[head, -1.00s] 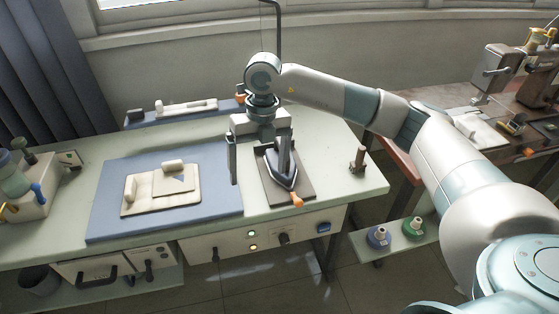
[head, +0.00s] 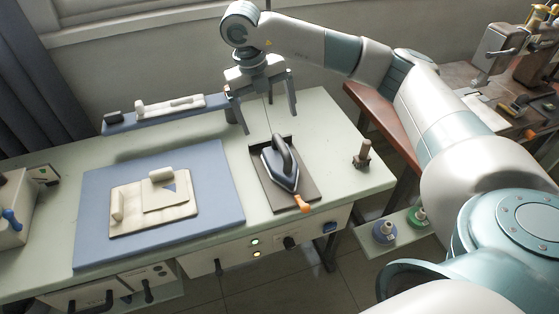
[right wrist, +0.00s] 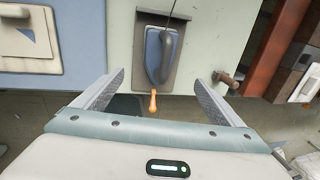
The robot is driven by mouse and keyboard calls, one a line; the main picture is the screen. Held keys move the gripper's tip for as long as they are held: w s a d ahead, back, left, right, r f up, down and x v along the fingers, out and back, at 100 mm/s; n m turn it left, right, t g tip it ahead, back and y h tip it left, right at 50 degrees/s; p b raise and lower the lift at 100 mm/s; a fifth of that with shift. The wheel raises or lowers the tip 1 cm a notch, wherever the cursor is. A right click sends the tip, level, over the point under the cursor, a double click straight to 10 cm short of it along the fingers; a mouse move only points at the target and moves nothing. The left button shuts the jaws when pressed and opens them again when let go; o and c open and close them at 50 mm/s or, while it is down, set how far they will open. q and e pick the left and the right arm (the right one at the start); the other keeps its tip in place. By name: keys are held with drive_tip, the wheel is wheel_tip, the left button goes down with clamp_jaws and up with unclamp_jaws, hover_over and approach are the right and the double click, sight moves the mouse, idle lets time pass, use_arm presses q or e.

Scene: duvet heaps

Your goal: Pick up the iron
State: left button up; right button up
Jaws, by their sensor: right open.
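My right gripper (head: 270,118) is open and empty, above and behind the iron in the head view. In the right wrist view the iron (right wrist: 158,62) shows beyond and between the open fingers of my right gripper (right wrist: 163,88), apart from them. A thin cord runs up from the iron. My left gripper is not in view.
A blue mat (head: 218,215) with cream fabric pieces (head: 128,222) lies left of the iron. A peg-like wooden handle (head: 363,153) stands to the right. A blue strip with a white tool (head: 170,106) lies at the back. Thread spools (head: 384,232) sit on a lower shelf.

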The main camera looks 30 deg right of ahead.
drive_tip(key=p, duration=0.2)
hover_over(278, 162)
wheel_tip(278, 162, down, 11)
drive_tip(key=shift+w+a, duration=0.1)
drive_tip(key=shift+a, duration=0.05)
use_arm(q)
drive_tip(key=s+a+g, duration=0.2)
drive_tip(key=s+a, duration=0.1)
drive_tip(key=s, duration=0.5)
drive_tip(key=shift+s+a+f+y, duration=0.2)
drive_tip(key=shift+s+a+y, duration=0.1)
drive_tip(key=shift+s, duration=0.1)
use_arm(e)
drive_tip(key=shift+f, duration=0.55)
